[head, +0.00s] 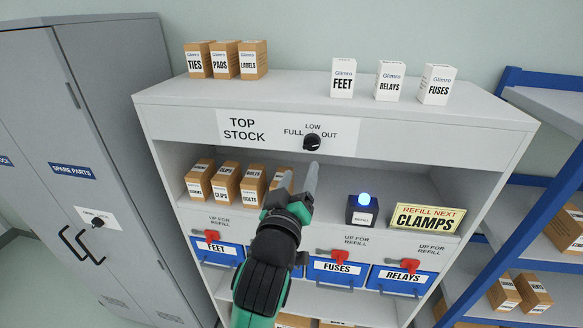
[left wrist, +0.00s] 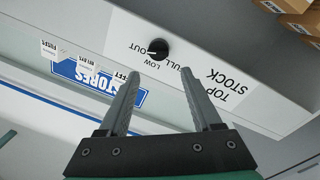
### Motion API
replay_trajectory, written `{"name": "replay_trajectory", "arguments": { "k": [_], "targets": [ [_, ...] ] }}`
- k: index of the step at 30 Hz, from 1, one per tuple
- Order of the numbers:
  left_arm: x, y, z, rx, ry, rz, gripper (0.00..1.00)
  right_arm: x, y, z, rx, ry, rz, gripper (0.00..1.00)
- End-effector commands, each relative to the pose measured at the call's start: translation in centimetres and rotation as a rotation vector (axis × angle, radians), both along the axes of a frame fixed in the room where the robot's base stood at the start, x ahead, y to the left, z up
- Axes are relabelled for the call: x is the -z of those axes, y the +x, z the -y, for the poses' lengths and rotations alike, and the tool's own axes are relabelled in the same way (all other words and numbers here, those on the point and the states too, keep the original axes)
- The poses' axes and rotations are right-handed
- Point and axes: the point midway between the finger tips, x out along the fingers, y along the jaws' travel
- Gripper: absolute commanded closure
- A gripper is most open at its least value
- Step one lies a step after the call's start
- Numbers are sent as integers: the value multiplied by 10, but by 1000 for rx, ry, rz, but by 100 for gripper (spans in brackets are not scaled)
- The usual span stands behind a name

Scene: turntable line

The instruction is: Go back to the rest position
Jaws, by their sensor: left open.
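My left gripper (head: 302,180) is in front of the shelf unit, just below the black stock dial (head: 312,142) in the head view. Its two fingers are apart with nothing between them. In the left wrist view the open fingers (left wrist: 160,74) point toward the panel, and the dial (left wrist: 158,49) shows beyond the fingertips, apart from them. The dial sits on the white TOP STOCK label (head: 243,130), marked FULL, LOW and OUT. Which mark its pointer meets is too small to tell. My right gripper is in neither view.
A blue-lit call box (head: 362,211) and a REFILL NEXT CLAMPS sign (head: 425,218) stand on the shelf right of the gripper. Brown cartons (head: 227,183) stand left. Red levers (head: 331,265) stick out above blue bins below. A grey cabinet (head: 110,110) is at left, blue racking (head: 520,200) at right.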

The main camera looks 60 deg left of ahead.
Motion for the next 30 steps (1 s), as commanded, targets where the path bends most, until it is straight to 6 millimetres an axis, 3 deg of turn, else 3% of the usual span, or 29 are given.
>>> {"name": "replay_trajectory", "arguments": {
  "k": [21,23,25,28,30],
  "targets": [
    [-4,3,9,17,2,9,34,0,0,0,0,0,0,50],
    [-19,7,17,37,5,42,34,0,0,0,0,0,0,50],
    [-49,-7,16,-30,46,109,34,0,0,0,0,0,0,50],
    [-108,-50,11,-194,181,292,34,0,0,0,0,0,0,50],
    [-154,-91,20,-300,296,482,34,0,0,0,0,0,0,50]
  ]
}}
